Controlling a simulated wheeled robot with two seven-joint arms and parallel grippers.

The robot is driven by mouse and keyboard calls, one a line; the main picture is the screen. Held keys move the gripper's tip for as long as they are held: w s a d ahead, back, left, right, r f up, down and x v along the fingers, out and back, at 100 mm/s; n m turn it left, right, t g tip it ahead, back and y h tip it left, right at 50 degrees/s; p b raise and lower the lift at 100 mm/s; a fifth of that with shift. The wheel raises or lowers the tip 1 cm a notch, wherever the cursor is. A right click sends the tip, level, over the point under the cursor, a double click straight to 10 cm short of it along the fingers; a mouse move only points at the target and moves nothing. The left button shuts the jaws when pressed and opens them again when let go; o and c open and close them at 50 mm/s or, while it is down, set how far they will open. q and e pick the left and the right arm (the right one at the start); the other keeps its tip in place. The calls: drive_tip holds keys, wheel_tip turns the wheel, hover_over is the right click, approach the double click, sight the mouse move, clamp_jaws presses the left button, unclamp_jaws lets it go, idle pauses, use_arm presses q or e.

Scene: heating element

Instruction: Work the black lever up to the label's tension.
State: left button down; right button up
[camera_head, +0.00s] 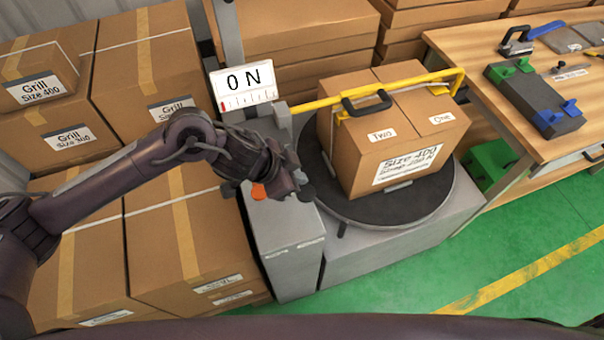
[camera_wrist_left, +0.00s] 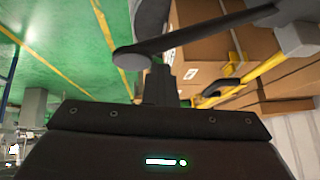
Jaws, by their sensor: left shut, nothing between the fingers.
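The black lever (camera_wrist_left: 200,38) shows in the left wrist view as a dark arm with a rounded end, just beyond my left gripper (camera_wrist_left: 160,85). My left gripper is shut and empty; whether it touches the lever I cannot tell. In the head view my left gripper (camera_head: 293,183) is over the grey machine, hiding most of the lever there. The display (camera_head: 244,86) reads 0 N, its red mark at the left end. The label (camera_head: 408,166) on the box reads "Size 400" above a small strap line ending in N, its number hard to read. My right gripper is not in view.
The carton (camera_head: 350,150) stands on a round dark turntable (camera_head: 400,209), with a yellow bar (camera_head: 440,76) and black handle (camera_head: 366,103) at its top. An orange knob (camera_head: 258,192) sits beside my gripper. Stacked boxes (camera_head: 95,280) are left, a workbench (camera_head: 465,48) right.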

use_arm(q)
drive_tip(key=shift+w+r+p, duration=0.1)
drive_tip(key=shift+r+p, duration=0.65)
drive_tip(key=shift+r, duration=0.4)
drive_tip(key=shift+w, duration=0.15)
drive_tip(key=r+p, duration=0.1)
drive_tip(key=w+r+p, duration=0.1)
drive_tip(key=r+p, duration=0.1)
drive_tip(key=w+r+p, duration=0.1)
drive_tip(key=p, duration=0.1)
drive_tip(key=shift+a+r, duration=0.25)
drive_tip(key=shift+a, duration=0.1)
